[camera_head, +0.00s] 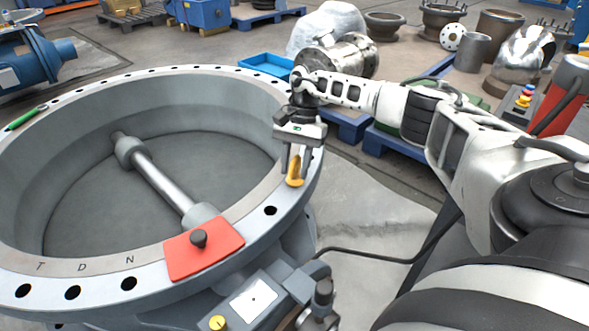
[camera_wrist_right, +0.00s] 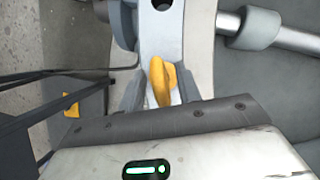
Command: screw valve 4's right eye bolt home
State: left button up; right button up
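The valve (camera_head: 52,262) is a large grey ring with a holed flange, at the left of the head view. A yellow eye bolt (camera_head: 295,173) stands at the right side of its flange. The eye bolt also shows in the right wrist view (camera_wrist_right: 160,82), its ring seen nearly edge-on. My right gripper (camera_head: 295,165) points down over it, one finger on each side of the ring. In the wrist view the fingers look apart, with some gap to the ring. The bolt's shank and seat are hidden. My left gripper is out of view.
A red plate with a dark knob (camera_head: 198,239) lies on the near flange. A green marker-like item (camera_head: 26,118) lies on the left flange. A shaft (camera_head: 160,178) crosses the bore. A grey box with a yellow knob (camera_head: 252,300) sits below the front. Pallets with metal parts stand behind my right arm.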

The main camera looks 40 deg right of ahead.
jog(key=shift+a+f, duration=0.2)
jog(key=shift+f, duration=0.2)
jog(key=shift+c, duration=0.3)
grip_shut()
